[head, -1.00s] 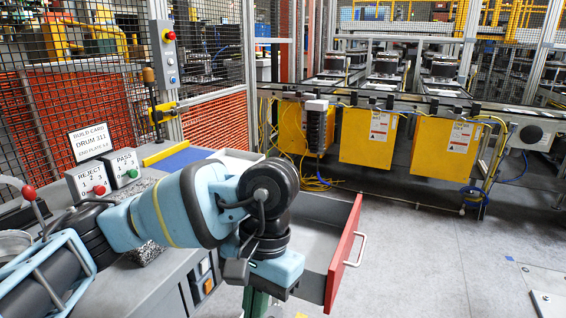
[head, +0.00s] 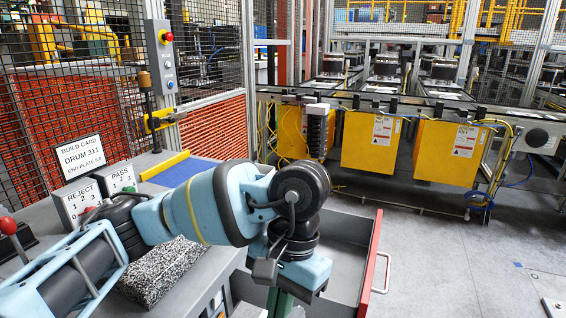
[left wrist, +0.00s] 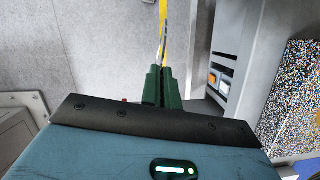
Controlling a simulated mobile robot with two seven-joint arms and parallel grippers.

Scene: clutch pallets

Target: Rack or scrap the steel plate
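My left gripper (left wrist: 160,86) shows in the left wrist view as two green fingers set close together, pointing away from the camera. A thin pale strip and a yellow line run on from their tips; I cannot tell whether the strip is the edge of a steel plate held between them. In the head view my left arm reaches across the bench, and its wrist hides most of the gripper. No steel plate is clearly seen. A build card (head: 80,157) reads DRUM 311. Behind my arm stand a REJECT box (head: 77,202) and a PASS box (head: 119,180). My right gripper is out of view.
An open grey drawer (head: 372,262) with a red front juts from the bench right of my wrist. A speckled block (head: 165,272) lies on the bench (head: 45,268), near a blue mat (head: 190,170). A conveyor with yellow boxes (head: 371,142) stands behind.

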